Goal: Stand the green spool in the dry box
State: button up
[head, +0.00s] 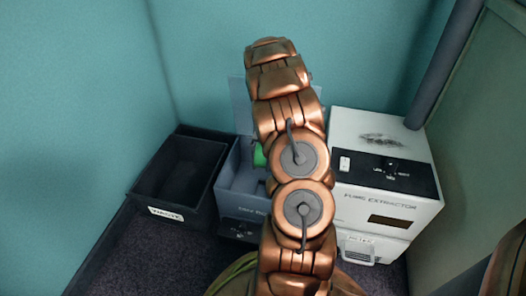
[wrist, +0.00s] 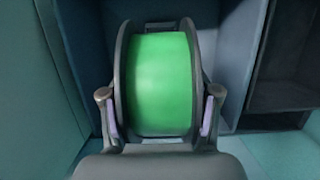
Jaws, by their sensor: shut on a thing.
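The green spool (wrist: 160,85) fills the middle of the wrist view, a green roll between two dark grey flanges. My gripper (wrist: 160,115) is shut on it, one finger against each flange. In the head view only a sliver of the green spool (head: 259,156) shows; my copper arm hides the rest and my fingers. The dry box (head: 232,190) is a blue-grey open box with a raised clear lid at its back. The spool shows at the box's opening. I cannot tell whether it touches the box floor.
A black waste bin (head: 205,160) stands directly left of the dry box. A white fume extractor (head: 385,205) stands to the right, with a black control panel on top. Teal walls close in behind and at left. Dark carpet (head: 130,255) lies in front.

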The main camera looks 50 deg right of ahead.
notch_tip(320, 180, down, 6)
jog(key=b, duration=0.3)
notch_tip(320, 180, down, 2)
jog(key=shift+f+p, duration=0.5)
jog(key=shift+f, duration=2.8)
jog(key=shift+f+p, duration=0.45)
jog(key=shift+f, duration=0.7)
jog(key=o, duration=1.6)
jog(key=shift+c, duration=0.2)
jog(key=shift+r, duration=0.1)
jog(key=v, duration=1.1)
jog(key=shift+r, duration=0.4)
